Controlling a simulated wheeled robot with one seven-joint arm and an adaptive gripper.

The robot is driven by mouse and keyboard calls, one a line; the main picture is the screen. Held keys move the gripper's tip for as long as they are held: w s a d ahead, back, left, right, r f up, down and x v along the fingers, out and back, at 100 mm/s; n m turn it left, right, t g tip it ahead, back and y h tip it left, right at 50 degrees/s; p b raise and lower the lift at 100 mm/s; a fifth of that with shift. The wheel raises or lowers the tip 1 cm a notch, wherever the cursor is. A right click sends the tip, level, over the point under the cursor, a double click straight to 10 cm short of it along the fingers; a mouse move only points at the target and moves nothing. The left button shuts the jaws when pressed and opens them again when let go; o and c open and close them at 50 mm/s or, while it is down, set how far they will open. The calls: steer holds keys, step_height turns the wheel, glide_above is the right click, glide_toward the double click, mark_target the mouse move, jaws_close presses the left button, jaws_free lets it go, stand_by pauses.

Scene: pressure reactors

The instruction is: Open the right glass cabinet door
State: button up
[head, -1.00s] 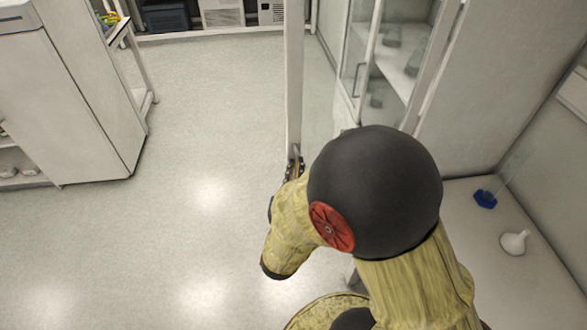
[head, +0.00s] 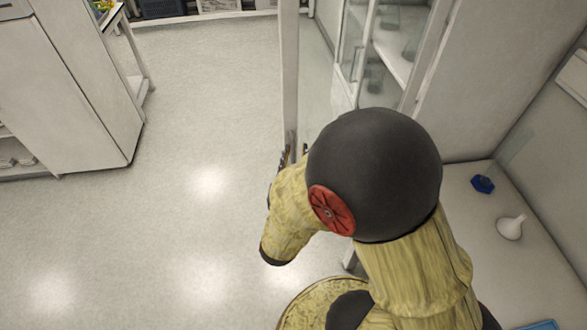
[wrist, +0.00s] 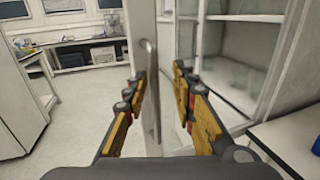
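The right glass cabinet door (head: 289,75) stands swung out from the glass cabinet (head: 420,65), seen nearly edge-on in the head view. In the wrist view its pale frame (wrist: 142,30) runs upright, with a long bar handle (wrist: 151,85) on it. My gripper (wrist: 160,85) is open, with one finger to each side of the handle and the door edge. I see a gap between the fingers and cannot tell whether either touches the door. In the head view my arm hides most of the gripper.
The other glass door (head: 350,60) looks closed. A bench (head: 465,220) at right holds a blue-based item (head: 482,184) and a white flask (head: 510,227). A white cabinet (head: 70,100) stands at left. The floor (head: 205,140) between is clear.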

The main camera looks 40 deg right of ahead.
steer(key=v, duration=1.1)
steer(key=shift+s+a, duration=0.15)
steer(key=shift+s, duration=0.05)
stand_by(0.5)
